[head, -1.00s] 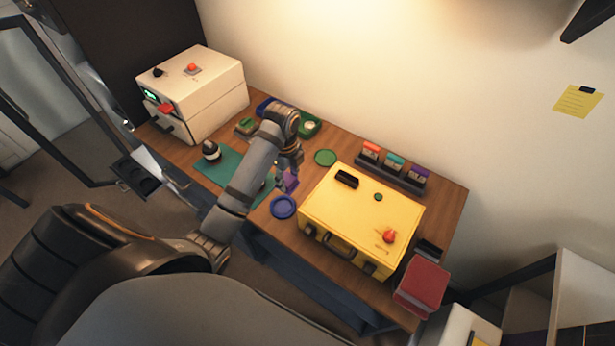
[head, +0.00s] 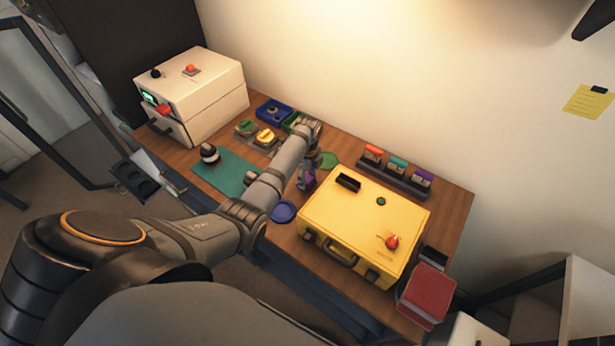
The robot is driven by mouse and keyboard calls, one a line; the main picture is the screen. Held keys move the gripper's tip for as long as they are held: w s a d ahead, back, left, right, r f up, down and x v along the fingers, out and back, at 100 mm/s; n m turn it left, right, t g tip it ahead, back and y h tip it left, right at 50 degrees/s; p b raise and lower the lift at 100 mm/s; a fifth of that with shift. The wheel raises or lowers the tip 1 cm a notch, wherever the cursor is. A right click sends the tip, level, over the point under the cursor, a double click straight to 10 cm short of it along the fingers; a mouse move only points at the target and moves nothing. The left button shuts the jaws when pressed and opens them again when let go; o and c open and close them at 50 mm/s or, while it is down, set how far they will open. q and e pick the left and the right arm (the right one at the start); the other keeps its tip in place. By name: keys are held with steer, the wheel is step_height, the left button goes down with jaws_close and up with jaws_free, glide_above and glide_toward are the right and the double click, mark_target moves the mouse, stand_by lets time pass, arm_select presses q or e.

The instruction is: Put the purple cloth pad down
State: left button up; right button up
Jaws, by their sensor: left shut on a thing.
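The purple cloth pad (head: 309,182) is small in the head view and partly hidden by my gripper. My left gripper (head: 306,176) points down and is shut on the pad, beside the left edge of the yellow case. I cannot tell whether the pad touches the table. A dark rack (head: 393,181) behind the case holds blocks with red, teal and purple tops (head: 422,175). My right gripper is out of view.
The yellow case (head: 350,222) stands close on the right. A blue dish (head: 283,212) and a green disc (head: 327,160) lie nearby. A teal mat (head: 222,172) with a dark-and-white round part (head: 209,153) and a white box (head: 205,95) are at left.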

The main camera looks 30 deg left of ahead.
mark_target(307, 179)
arm_select(q)
steer(key=shift+f, duration=0.1)
steer(key=o, duration=1)
steer(key=shift+r, duration=0.2)
step_height(307, 179, up, 12)
steer(key=shift+f+b, duration=0.1)
steer(key=shift+b, duration=0.6)
steer(key=shift+s+f, duration=0.1)
